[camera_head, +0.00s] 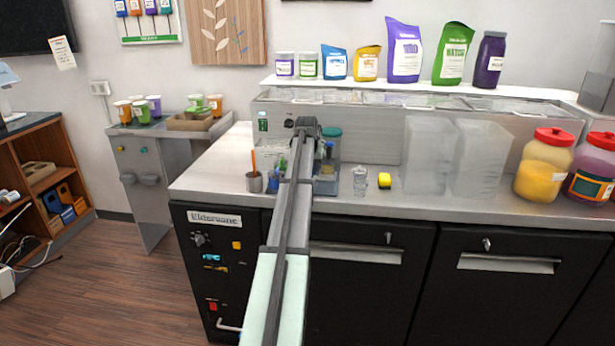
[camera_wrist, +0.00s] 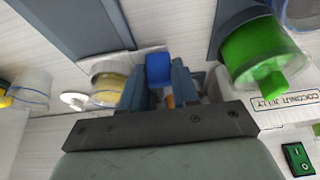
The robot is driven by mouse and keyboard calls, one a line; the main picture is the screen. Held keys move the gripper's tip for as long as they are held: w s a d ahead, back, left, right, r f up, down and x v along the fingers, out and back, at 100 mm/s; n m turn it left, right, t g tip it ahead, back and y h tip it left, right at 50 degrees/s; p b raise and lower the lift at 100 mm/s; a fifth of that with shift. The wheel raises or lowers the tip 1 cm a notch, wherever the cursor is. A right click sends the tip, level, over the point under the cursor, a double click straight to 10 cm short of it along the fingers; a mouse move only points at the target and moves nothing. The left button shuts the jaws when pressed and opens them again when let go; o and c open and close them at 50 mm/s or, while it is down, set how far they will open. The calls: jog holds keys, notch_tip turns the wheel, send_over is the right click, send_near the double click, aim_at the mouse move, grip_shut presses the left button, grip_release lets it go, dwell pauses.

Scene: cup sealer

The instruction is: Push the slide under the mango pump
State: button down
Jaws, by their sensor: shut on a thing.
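In the wrist view my gripper (camera_wrist: 160,84) has its two blue-grey fingers closed around a small blue piece (camera_wrist: 158,68). I cannot tell whether this piece belongs to the slide. A clear container with yellow contents (camera_wrist: 108,88) lies just left of the fingers, and a green-topped clear container (camera_wrist: 262,60) is to the right, by a "COCONUT JELLY" label (camera_wrist: 286,101). I cannot tell which item is the mango pump. In the head view my arm reaches over the counter and hides the fingertips and much of the clear containers behind it.
A shelf (camera_head: 390,92) with pouches runs behind.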

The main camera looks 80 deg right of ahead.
jog(key=shift+d+r, duration=0.1)
jog(key=shift+d, duration=0.35)
jog(key=c, duration=1.1)
grip_release()
jog(key=shift+d, duration=0.1)
jog(key=shift+a+r, duration=0.4)
jog(key=shift+r, duration=0.1)
jog(key=v, duration=1.2)
jog(key=shift+a+r, duration=0.1)
jog(key=shift+r, duration=0.15)
